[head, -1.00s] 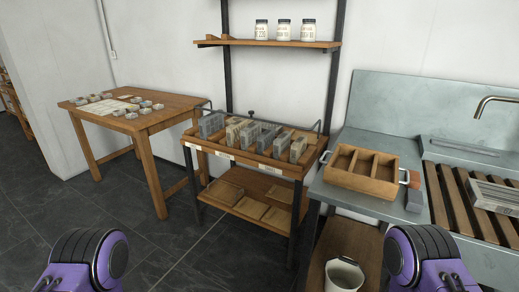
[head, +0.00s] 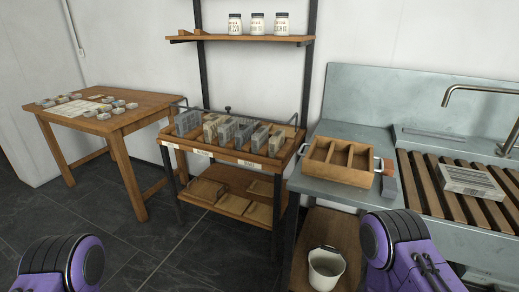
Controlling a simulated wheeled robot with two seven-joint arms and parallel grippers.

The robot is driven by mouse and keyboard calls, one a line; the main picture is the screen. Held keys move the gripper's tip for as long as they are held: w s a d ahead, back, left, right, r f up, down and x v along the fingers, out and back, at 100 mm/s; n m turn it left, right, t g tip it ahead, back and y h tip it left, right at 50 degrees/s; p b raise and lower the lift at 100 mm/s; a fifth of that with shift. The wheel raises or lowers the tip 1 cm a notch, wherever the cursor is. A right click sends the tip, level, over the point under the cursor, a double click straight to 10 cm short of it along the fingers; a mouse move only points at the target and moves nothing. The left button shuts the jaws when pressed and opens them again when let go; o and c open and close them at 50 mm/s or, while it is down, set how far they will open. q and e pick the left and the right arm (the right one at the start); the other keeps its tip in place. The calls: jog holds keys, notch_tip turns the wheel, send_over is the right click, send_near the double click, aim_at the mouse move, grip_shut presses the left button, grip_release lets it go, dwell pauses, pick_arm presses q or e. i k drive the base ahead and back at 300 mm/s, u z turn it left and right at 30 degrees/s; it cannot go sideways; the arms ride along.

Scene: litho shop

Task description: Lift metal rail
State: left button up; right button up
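A thin grey metal rail (head: 296,119) shows along the top tray of the wooden rack (head: 210,152) in the middle of the head view. Its bent ends show at the tray's left and right, and a small dark knob (head: 228,109) shows near its middle. Several grey and tan stone blocks (head: 243,131) stand in the tray and hide part of the rail. Only purple and black parts of my arms show at the bottom left and bottom right, well short of the rack. Neither gripper is in view.
A wooden table (head: 140,106) with small tins stands left. A metal sink counter (head: 335,190) on the right carries a divided wooden caddy (head: 318,166) and a wrapped stone block (head: 470,181) on slats. A white bucket (head: 325,267) sits below. Dark floor is clear ahead and left.

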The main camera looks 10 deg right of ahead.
aim_at(228, 108)
jog(key=u, duration=1.1)
jog(key=i, duration=1.8)
jog(key=z, duration=1.55)
